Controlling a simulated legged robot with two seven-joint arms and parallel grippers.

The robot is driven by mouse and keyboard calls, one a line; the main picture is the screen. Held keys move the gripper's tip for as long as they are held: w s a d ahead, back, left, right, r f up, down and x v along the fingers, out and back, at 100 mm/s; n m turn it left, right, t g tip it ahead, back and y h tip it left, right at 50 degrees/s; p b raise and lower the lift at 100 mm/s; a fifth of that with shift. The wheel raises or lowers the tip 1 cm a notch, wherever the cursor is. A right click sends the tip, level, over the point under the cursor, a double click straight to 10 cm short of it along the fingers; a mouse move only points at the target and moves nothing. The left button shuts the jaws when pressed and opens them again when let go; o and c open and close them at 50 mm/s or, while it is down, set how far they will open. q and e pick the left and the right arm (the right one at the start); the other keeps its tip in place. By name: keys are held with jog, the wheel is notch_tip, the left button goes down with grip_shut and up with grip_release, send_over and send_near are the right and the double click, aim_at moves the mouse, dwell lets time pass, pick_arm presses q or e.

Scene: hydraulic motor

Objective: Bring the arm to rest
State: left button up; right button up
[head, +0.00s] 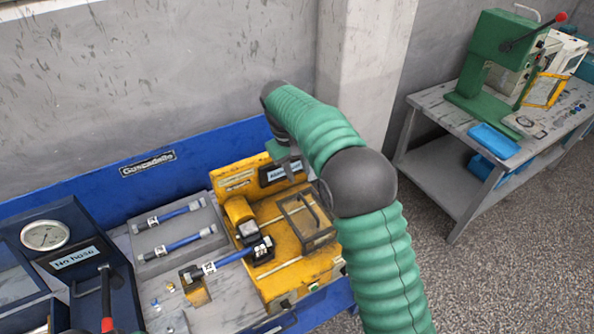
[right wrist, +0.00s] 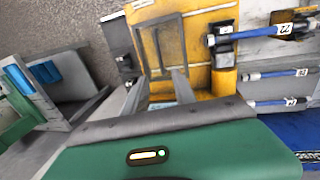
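My right arm, green with a dark grey joint, enters the head view from the bottom right and bends over the yellow fixture (head: 270,274). My right gripper (head: 292,160) is partly hidden behind the arm, close to the fixture's upright back plate and its label. In the right wrist view my right gripper (right wrist: 156,84) has its two grey fingers apart, with nothing held between them. The yellow fixture (right wrist: 208,42) and its dark frame lie beyond the fingers.
Blue hoses (head: 181,213) lie in a grey tray left of the fixture. Another hose (head: 226,261) joins the fixture's black block. A gauge (head: 45,235) and a red-handled lever (head: 106,302) stand at left. A grey table (head: 437,113) with a green press (head: 492,64) stands at right.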

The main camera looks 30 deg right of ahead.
jog(key=shift+a+r, duration=0.1)
jog(key=shift+r, duration=0.55)
jog(key=s+a+f+t+y+b, duration=0.1)
jog(key=s+a+f+b, duration=0.2)
jog(key=s+f, duration=0.5)
jog(key=s+a+f+t+y+b, duration=0.1)
jog(key=s+a+f, duration=0.5)
jog(key=s, duration=0.9)
notch_tip(320, 180, down, 3)
jog(key=shift+s+r+t+b, duration=0.1)
jog(key=shift+s+t+b, duration=0.2)
jog(key=shift+b, duration=0.6)
jog(key=shift+w, duration=0.1)
jog(key=shift+a, duration=0.1)
